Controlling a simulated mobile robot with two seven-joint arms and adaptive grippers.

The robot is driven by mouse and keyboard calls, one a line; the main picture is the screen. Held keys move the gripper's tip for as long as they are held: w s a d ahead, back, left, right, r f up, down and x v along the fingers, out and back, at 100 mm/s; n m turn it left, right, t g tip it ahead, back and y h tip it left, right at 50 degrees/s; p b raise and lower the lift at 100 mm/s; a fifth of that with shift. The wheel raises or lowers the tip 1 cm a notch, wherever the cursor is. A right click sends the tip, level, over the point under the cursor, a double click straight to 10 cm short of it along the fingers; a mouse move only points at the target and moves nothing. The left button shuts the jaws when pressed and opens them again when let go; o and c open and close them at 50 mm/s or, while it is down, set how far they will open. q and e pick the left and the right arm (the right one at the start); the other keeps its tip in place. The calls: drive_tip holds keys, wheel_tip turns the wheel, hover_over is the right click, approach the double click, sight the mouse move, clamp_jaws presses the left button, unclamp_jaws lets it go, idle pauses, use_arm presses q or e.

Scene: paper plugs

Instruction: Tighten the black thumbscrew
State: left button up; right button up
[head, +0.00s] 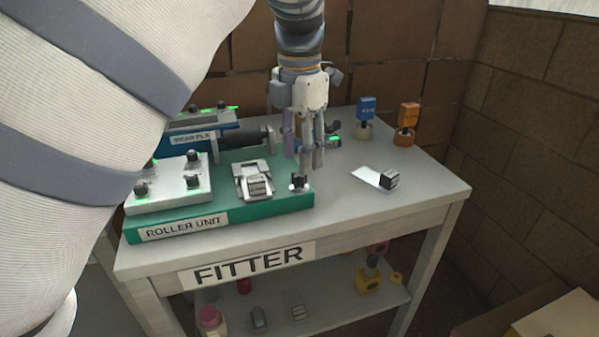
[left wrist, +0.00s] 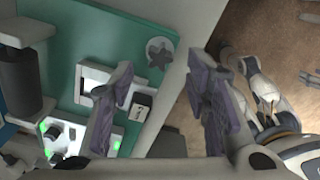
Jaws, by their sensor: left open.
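A black thumbscrew (head: 299,181) stands at the front right corner of the green roller unit base (head: 240,212). In the left wrist view a dark star-shaped knob (left wrist: 159,53) on the green base looks like the same thumbscrew. My left gripper (head: 311,172) points down over that corner, with its fingers close to the thumbscrew. In the left wrist view its two purple-grey fingers (left wrist: 160,85) are spread and hold nothing. The head view does not show clearly whether a finger touches the thumbscrew. Part of my right gripper (left wrist: 238,65) appears at the right of the wrist view; its opening is unclear.
A silver latch block (head: 253,181) and a white plate (head: 172,192) with several black knobs sit on the base. A blue unit (head: 195,138) stands behind. Blue (head: 366,112) and orange (head: 407,124) stamps stand at the back right. A small black-topped block (head: 389,179) lies near a white strip.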

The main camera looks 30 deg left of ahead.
sight(299, 179)
use_arm(q)
drive_tip(key=shift+n, duration=1)
drive_tip(key=shift+f, duration=2.05)
clamp_jaws()
